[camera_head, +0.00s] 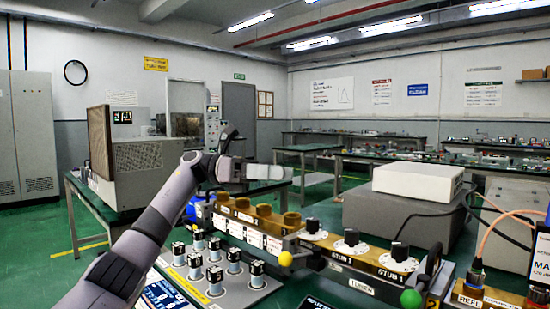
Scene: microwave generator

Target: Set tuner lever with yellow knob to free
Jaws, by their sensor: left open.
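The tuner (352,258) is a brass block with several black stub knobs, labelled "TUNER", at the lower right. The yellow knob (285,259) of its lever sits at the tuner's left end, low on the front side. A second lever with a green knob (411,299) is at the tuner's right end. My left gripper (252,166) is open and empty. It is up and to the left of the yellow knob, apart from it, above the brass row left of the tuner. My right gripper is not in view.
A brass row with round caps (248,219) adjoins the tuner. A white box (418,181) on a grey block stands behind. Cables (497,230) rise at the right. A beige cabinet (135,165) stands left.

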